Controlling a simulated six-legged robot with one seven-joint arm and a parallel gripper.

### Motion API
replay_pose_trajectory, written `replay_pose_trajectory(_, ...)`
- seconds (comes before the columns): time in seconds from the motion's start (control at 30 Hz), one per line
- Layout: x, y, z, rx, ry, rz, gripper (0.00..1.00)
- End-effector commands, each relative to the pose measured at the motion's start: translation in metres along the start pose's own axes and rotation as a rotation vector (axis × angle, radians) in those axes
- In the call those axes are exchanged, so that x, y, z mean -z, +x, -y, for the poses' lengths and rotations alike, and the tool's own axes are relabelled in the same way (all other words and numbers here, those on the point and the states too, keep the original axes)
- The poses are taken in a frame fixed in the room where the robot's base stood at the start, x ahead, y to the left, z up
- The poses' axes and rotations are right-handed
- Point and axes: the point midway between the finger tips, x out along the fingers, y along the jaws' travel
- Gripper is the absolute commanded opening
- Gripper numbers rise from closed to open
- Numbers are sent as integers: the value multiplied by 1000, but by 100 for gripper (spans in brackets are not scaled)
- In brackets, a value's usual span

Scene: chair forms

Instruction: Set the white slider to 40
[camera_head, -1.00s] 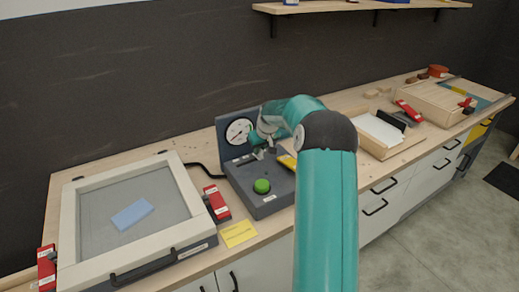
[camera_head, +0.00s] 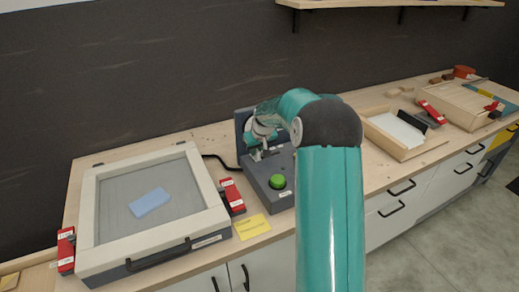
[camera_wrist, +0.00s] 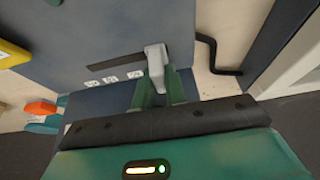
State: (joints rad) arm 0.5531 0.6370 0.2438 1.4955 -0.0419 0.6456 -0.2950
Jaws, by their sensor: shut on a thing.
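The white slider (camera_wrist: 156,62) stands up from the blue-grey control box (camera_head: 284,200). In the wrist view it is at the right end of the visible dark slot (camera_wrist: 112,64), which has small white labels beside it, too small to read. My gripper (camera_wrist: 158,92) has its green fingers closed on the slider, one on each side. In the head view my gripper (camera_head: 258,152) is at the left back of the box. My arm hides the round dial there, and the slider cannot be made out clearly.
A green button (camera_head: 278,181) sits on the box's front. A yellow note (camera_head: 252,226) lies at the counter edge. A wooden tray (camera_head: 400,150) is on the right.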

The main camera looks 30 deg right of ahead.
Motion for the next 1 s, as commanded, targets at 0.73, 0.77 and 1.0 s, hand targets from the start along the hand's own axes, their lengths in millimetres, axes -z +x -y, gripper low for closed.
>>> replay_pose_trajectory(0.73, 1, -36, 3, 3, 0, -2, 35)
replay_pose_trajectory(0.77, 1, -42, 2, 4, 0, -1, 35)
replay_pose_trajectory(1.0, 1, -96, 3, 5, -1, 0, 35)
